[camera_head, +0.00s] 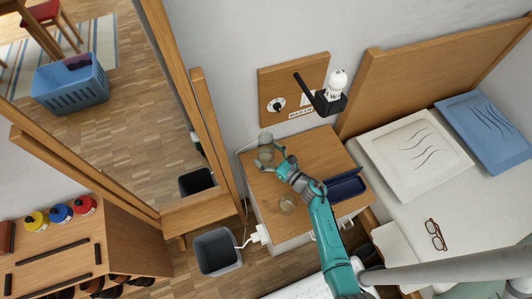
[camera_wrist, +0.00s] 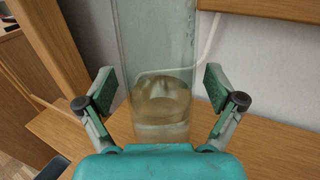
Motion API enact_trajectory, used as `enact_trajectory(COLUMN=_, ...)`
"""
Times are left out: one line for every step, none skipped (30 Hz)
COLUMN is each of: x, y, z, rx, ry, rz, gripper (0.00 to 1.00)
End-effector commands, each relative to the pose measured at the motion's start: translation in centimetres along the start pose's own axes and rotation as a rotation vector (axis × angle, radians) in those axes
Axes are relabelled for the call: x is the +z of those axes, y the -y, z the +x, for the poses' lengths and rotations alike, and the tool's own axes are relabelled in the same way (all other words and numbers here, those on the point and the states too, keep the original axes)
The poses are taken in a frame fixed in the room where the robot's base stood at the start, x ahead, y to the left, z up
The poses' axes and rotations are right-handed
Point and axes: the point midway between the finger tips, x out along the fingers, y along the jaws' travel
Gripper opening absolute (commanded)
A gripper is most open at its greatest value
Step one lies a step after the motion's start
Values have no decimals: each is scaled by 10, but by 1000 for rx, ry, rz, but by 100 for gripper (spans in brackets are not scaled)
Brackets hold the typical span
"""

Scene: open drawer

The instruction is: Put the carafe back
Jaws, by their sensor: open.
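The carafe (camera_wrist: 158,60) is a tall clear glass vessel with some liquid in its lower part. It stands upright on the wooden bedside cabinet top, near the wall, and also shows in the head view (camera_head: 265,139). My gripper (camera_wrist: 159,88) is open, with one finger on each side of the carafe and gaps to the glass on both sides. In the head view my gripper (camera_head: 269,157) reaches over the cabinet to the carafe. A small clear glass (camera_head: 287,204) stands nearer the cabinet's front left.
A wall panel (camera_head: 272,85) carries a lamp (camera_head: 336,88) above. A bed (camera_head: 465,205) stands at right, and a grey bin (camera_head: 217,250) stands on the floor at left. A white cable runs behind the carafe.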

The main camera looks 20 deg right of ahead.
Motion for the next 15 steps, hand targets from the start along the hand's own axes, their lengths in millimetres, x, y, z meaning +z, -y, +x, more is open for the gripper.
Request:
enact_trajectory(x=-2, y=0, z=-7, rx=-2, ry=-2, rz=1, gripper=93)
enact_trajectory(x=-2, y=0, z=-12, rx=-2, ry=-2, rz=1, gripper=93)
enact_trajectory(x=-2, y=0, z=-19, rx=-4, ry=-2, rz=1, gripper=93)
enact_trajectory(x=-2, y=0, z=-24, rx=-5, ry=-2, rz=1, gripper=93)
enact_trajectory(x=-2, y=0, z=-30, rx=-4, ry=-2, rz=2, gripper=93)
enact_trajectory(x=-2, y=1, z=-39, rx=-6, ry=-3, rz=2, gripper=93)
enact_trajectory(x=-2, y=1, z=-45, rx=-5, ry=-3, rz=2, gripper=93)
enact_trajectory(x=-2, y=1, z=-52, rx=-6, ry=-2, rz=2, gripper=93)
enact_trajectory(x=-2, y=0, z=-60, rx=-6, ry=-3, rz=2, gripper=93)
enact_trajectory(x=-1, y=1, z=-66, rx=-6, ry=-2, rz=1, gripper=93)
enact_trajectory(x=-2, y=1, z=-72, rx=-6, ry=-3, rz=1, gripper=93)
enact_trajectory(x=-2, y=1, z=-79, rx=-6, ry=-2, rz=2, gripper=93)
enact_trajectory(x=-1, y=1, z=-84, rx=-6, ry=-2, rz=2, gripper=93)
enact_trajectory(x=-1, y=1, z=-89, rx=-5, ry=-2, rz=1, gripper=93)
enact_trajectory(x=-1, y=1, z=-94, rx=-5, ry=-2, rz=1, gripper=93)
